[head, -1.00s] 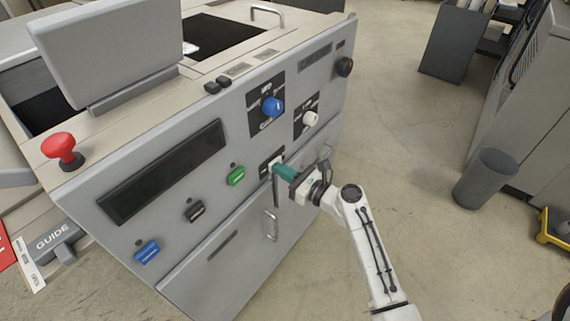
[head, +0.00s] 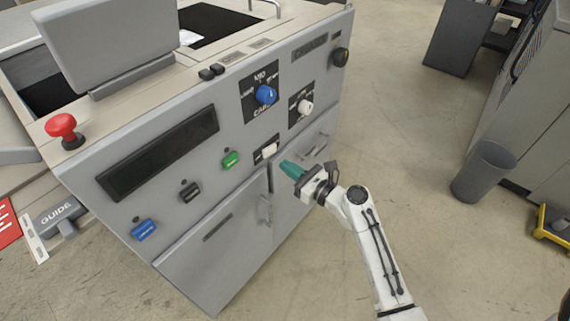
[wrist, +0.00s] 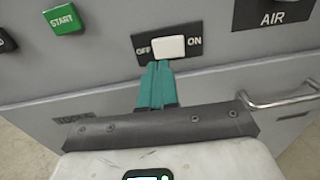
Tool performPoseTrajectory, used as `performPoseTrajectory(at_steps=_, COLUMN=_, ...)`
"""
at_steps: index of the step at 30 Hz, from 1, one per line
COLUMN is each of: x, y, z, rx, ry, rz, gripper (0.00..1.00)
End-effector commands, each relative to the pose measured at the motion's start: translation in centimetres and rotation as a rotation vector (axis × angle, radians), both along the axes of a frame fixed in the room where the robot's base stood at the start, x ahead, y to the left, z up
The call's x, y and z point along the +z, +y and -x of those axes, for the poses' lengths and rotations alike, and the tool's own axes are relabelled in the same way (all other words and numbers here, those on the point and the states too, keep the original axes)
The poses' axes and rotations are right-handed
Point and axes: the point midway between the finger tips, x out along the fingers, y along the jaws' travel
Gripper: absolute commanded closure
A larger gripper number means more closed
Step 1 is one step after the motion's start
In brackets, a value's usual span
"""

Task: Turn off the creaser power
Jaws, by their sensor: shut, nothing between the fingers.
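The white rocker switch (head: 269,150) sits on a black plate on the grey machine's front panel. In the wrist view the same switch (wrist: 170,46) has OFF on its left and ON on its right. I cannot tell which way it is set. My gripper (head: 284,166) is shut and empty, its teal fingers pointing at the panel from the lower right of the switch. In the head view a small gap shows between tips and switch.
Close by are a green START button (wrist: 63,19), a blue knob (head: 265,94) and a white knob (head: 305,107). Door handles (head: 264,210) stick out below the switch. A red mushroom button (head: 62,128) stands at the left. Open floor lies right; a grey bin (head: 484,171) stands there.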

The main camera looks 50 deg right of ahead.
Motion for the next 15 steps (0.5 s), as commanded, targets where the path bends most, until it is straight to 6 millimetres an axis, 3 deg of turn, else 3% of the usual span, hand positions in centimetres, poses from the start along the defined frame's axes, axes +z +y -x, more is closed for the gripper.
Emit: performPoseTrajectory(at_steps=15, x=-0.2, y=0.4, z=7.3, rx=-0.002, ry=0.002, rz=0.000, gripper=1.00)
